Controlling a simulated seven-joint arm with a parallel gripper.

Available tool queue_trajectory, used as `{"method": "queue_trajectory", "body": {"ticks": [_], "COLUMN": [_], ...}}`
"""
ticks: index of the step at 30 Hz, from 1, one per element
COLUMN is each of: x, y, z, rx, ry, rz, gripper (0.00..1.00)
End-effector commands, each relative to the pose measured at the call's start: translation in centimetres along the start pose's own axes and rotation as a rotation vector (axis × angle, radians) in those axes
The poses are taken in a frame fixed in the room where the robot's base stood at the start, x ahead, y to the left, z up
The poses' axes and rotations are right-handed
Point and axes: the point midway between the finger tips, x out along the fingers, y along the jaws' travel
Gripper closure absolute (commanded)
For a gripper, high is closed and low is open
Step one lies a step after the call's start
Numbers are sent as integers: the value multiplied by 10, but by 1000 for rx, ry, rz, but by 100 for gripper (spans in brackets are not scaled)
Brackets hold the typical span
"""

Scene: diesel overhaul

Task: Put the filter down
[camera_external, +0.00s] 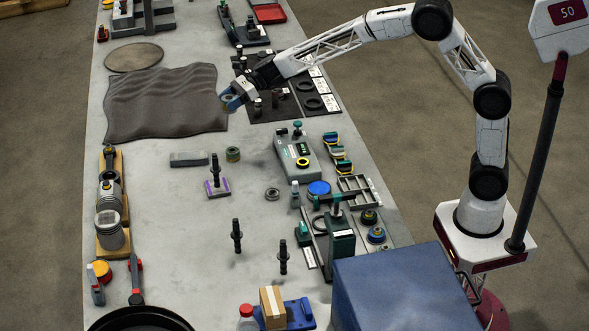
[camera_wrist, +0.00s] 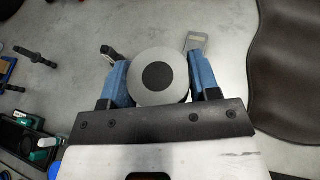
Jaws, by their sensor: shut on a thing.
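The filter (camera_wrist: 147,93) is a round grey disc with a black centre in the wrist view. My gripper (camera_wrist: 160,78) is shut on it, with a blue finger on either side. In the external view my gripper (camera_external: 237,94) is over the upper middle of the table, by the right edge of the dark wavy mat. The filter (camera_external: 229,101) shows there only as a small part between the fingers. I cannot tell how high it is above the table.
The dark wavy mat (camera_external: 160,104) lies to the left; a black board with rings (camera_external: 312,90) lies to the right. A grey block (camera_external: 189,159), a small green-grey cylinder (camera_external: 233,154) and a purple-based stand (camera_external: 217,188) are nearer.

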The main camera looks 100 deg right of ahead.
Motion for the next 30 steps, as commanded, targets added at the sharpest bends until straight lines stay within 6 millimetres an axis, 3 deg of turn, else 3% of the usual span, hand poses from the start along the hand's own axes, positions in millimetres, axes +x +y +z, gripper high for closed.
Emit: {"method": "queue_trajectory", "body": {"ticks": [3,9,20,30], "x": [-25,-62,-112,-80], "y": [-29,-68,-113,-111], "z": [-10,-26,-47,-119], "rx": [10,25,44,46], "ry": [1,3,7,9], "rz": [-24,-56,-95,-92], "gripper": [70,70,70,70]}}
